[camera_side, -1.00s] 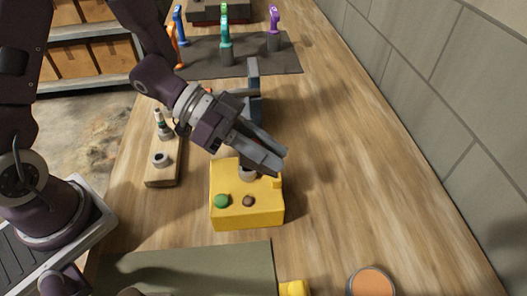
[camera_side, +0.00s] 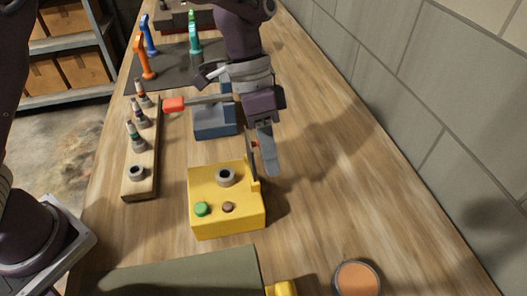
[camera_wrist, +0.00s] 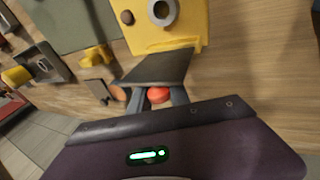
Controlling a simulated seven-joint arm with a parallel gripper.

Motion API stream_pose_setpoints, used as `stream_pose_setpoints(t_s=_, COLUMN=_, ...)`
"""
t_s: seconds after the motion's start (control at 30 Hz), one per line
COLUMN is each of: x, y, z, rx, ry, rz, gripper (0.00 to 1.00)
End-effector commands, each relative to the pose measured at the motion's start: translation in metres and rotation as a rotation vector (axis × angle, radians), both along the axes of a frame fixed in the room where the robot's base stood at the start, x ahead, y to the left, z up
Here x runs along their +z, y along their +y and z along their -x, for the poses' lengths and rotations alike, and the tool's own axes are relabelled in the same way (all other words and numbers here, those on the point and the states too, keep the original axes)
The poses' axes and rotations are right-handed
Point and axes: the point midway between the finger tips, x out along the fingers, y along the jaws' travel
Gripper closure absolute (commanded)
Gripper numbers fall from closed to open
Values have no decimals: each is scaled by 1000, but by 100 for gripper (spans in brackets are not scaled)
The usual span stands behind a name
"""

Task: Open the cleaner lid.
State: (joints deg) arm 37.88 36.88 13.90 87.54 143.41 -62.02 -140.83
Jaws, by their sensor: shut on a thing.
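The yellow cleaner box (camera_side: 225,215) stands on the wooden bench, with a green button, a brown button and a grey ring socket on top. Its dark, thin lid (camera_side: 250,155) stands roughly upright at the box's right rear edge, and the socket is uncovered. My gripper (camera_side: 262,148) is beyond that edge, shut on the lid's red knob. In the wrist view the red knob (camera_wrist: 158,95) sits between my two fingers, with the lid (camera_wrist: 155,68) just past them and the yellow box (camera_wrist: 165,35) beyond. In the side view a finger mostly hides the knob.
A blue box (camera_side: 213,119) with a red-handled lever stands close behind the cleaner. A wooden rack (camera_side: 140,185) with several bottles is at left. A green mat (camera_side: 180,275) lies in front, and an orange-topped round tin (camera_side: 357,279) at front right. The bench to the right is clear.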

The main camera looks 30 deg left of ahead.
Motion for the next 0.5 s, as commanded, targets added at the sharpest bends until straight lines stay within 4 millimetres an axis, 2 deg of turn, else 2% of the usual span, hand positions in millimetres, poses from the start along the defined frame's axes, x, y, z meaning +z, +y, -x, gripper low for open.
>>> stream_pose_setpoints(t_s=0.5, x=-10, y=-4, z=-3, rx=1, ry=159, rz=-157, gripper=100)
